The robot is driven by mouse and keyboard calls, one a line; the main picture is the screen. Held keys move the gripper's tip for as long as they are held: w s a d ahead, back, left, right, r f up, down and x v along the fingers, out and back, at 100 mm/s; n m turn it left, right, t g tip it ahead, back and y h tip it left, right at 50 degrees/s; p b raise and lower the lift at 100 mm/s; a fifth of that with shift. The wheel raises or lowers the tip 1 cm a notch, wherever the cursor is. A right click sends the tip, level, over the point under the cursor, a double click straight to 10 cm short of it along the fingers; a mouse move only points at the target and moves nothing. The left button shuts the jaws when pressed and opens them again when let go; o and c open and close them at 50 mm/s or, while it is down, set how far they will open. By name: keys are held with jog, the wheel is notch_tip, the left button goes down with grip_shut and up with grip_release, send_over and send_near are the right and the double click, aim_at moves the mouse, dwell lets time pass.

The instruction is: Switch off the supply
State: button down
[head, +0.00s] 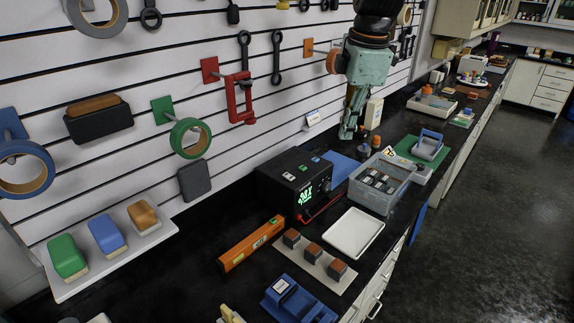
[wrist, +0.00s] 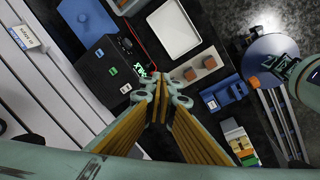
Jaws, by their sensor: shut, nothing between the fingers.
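The supply is a black box (head: 272,187) on the dark bench against the slatted wall. Its front has a lit green display (head: 308,195), too small to read surely, and a red lead beside it. Its top has several small coloured squares, white and green among them. In the wrist view the supply (wrist: 92,84) lies left of my fingers, its display (wrist: 141,71) lit near the fingertips. My gripper (head: 347,134) hangs fingers down above and behind the supply, toward the far side of the bench. It is shut and empty, touching nothing I can see.
A white tray (head: 354,233) and a clear bin (head: 371,197) stand right of the supply. An orange level (head: 252,244) and a board with three brown-topped blocks (head: 297,260) lie in front. A red clamp (head: 240,100) and tape rolls hang on the wall.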

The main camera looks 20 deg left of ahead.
jog(key=w+a+f+n+p, duration=0.3)
jog(key=w+a+n+p, duration=0.15)
jog(key=a, duration=0.45)
jog(key=n+g+p, duration=0.1)
jog(key=n+p, duration=0.1)
jog(key=n, duration=0.2)
send_over(287, 174)
jog(key=d, duration=0.2)
jog(key=shift+s+a+f, duration=0.1)
jog(key=shift+s+f, duration=0.15)
jog(key=shift+f, duration=1.2)
jog(key=shift+s+a+f, duration=0.1)
jog(key=shift+s+f, duration=0.1)
jog(key=shift+f, duration=1.2)
jog(key=shift+f, duration=0.1)
jog(key=shift+w+a+f+p, duration=0.1)
jog(key=shift+a+f+p, duration=0.2)
jog(key=shift+f, duration=2)
jog(key=shift+w+a+f+p, duration=0.15)
jog(key=shift+f+p, duration=0.3)
jog(key=shift+f, duration=1.85)
jog(key=shift+w+a+f+p, duration=0.1)
jog(key=shift+a+f+p, duration=0.25)
jog(key=shift+f, duration=1.95)
jog(key=shift+w+d+f, duration=0.1)
jog(key=shift+w+d, duration=0.05)
